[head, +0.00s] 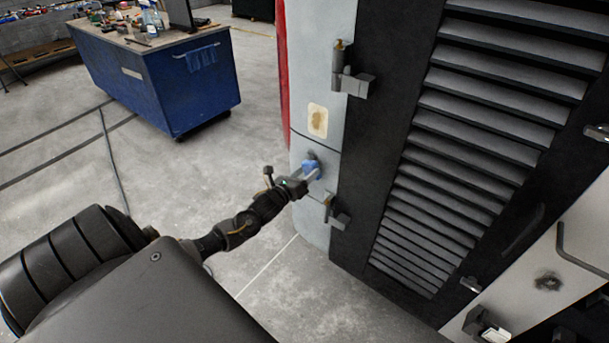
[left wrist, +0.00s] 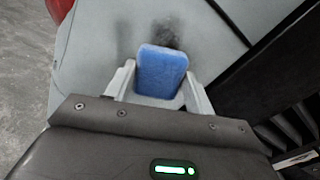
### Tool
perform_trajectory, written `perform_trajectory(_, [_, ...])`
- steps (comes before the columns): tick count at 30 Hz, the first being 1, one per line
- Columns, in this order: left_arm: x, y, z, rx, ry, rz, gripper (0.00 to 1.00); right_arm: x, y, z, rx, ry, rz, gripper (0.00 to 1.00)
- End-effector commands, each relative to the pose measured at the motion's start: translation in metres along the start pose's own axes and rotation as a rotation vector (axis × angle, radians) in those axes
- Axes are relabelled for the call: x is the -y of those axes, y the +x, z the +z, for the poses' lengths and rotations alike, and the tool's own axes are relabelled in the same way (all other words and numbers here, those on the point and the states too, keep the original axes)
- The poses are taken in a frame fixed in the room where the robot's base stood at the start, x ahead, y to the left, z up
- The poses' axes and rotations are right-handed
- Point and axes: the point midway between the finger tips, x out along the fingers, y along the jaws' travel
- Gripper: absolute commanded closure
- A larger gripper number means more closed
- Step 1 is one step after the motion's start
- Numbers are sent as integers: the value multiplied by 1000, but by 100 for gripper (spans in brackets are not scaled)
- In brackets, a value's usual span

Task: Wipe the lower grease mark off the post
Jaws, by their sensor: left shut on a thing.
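My left gripper (head: 308,176) is shut on a blue sponge (head: 310,168) at the lower part of the pale grey post (head: 317,60). In the left wrist view the sponge (left wrist: 161,72) stands between the two pale fingers (left wrist: 158,88). A dark grease mark (left wrist: 160,33) shows just beyond its top edge, with a fainter smudge (left wrist: 122,38) to the left. In the head view only a bit of dark mark (head: 310,155) shows above the sponge. The sponge may cover part of it. I cannot tell whether the sponge touches the post. My right gripper is not in view.
Above the sponge, a beige patch with a brown stain (head: 318,121) is on the post. Hinges (head: 338,214) jut out beside the black louvred door (head: 460,140). A blue workbench (head: 165,80) stands back left.

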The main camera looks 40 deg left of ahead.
Motion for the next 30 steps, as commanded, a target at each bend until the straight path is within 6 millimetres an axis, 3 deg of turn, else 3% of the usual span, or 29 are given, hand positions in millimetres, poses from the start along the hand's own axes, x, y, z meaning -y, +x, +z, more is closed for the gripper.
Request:
perform_trajectory(18, [0,13,0,1,0,-1,65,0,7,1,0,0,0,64])
perform_trajectory(30, [9,11,23,0,1,0,65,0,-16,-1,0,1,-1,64])
